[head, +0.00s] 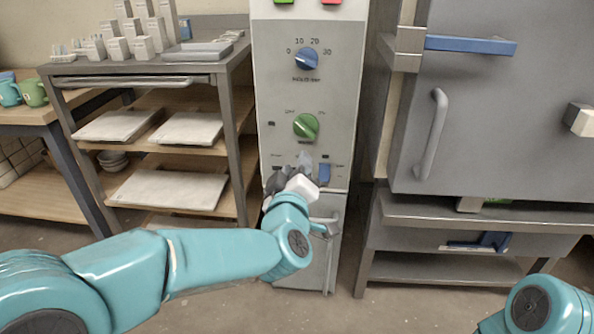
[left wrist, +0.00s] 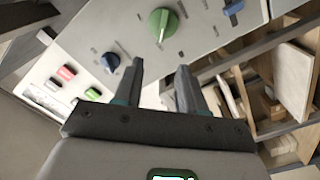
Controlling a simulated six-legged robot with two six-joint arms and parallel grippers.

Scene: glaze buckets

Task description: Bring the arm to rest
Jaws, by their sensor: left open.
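My left arm reaches in from the left in the head view. Its gripper (head: 290,170) is in front of the lower part of the grey control panel (head: 272,95), below the green knob (head: 306,126) and left of a small blue switch (head: 325,174). In the left wrist view the two dark fingers (left wrist: 160,78) are apart with nothing between them. The green knob (left wrist: 162,24) shows beyond the fingertips, and a blue knob (left wrist: 110,62) lies left of them. I cannot tell whether the fingers touch the panel. My right gripper is out of view.
A kiln-like grey cabinet (head: 500,115) with a handle stands on a metal stand at right. A shelf rack (head: 228,125) with pale boards and small blocks stands at left. A table (head: 55,118) with mugs is at far left. Floor shows below the panel.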

